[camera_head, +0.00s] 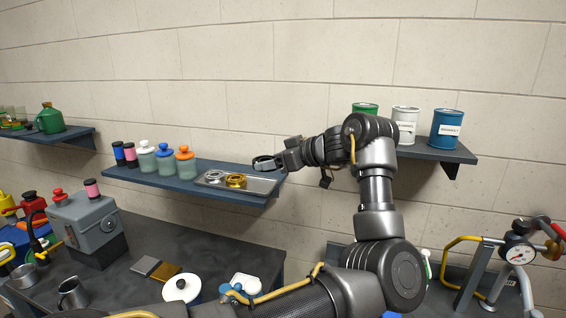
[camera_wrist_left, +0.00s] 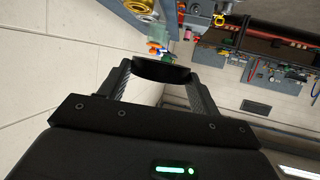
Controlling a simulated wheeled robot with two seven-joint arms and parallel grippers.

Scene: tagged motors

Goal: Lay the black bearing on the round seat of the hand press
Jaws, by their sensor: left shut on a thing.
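My left gripper (camera_head: 275,161) is shut on the black bearing (camera_head: 264,163), a dark ring held in the air at the right end of the middle shelf. In the left wrist view the black bearing (camera_wrist_left: 161,70) spans the gap between the two fingertips (camera_wrist_left: 160,75). A metal stand with a round gauge (camera_head: 518,252) is at the lower right and is cut by the frame edge. I cannot tell whether it is the hand press, and no round seat shows clearly. My right gripper is not in view.
A tray (camera_head: 262,186) on the shelf (camera_head: 150,180) holds a silver bearing (camera_head: 213,176) and a brass bearing (camera_head: 236,181). Stoppered jars (camera_head: 165,160) stand left of it. Paint cans (camera_head: 405,124) stand on the right shelf. A grey machine (camera_head: 88,228) stands on the bench at left.

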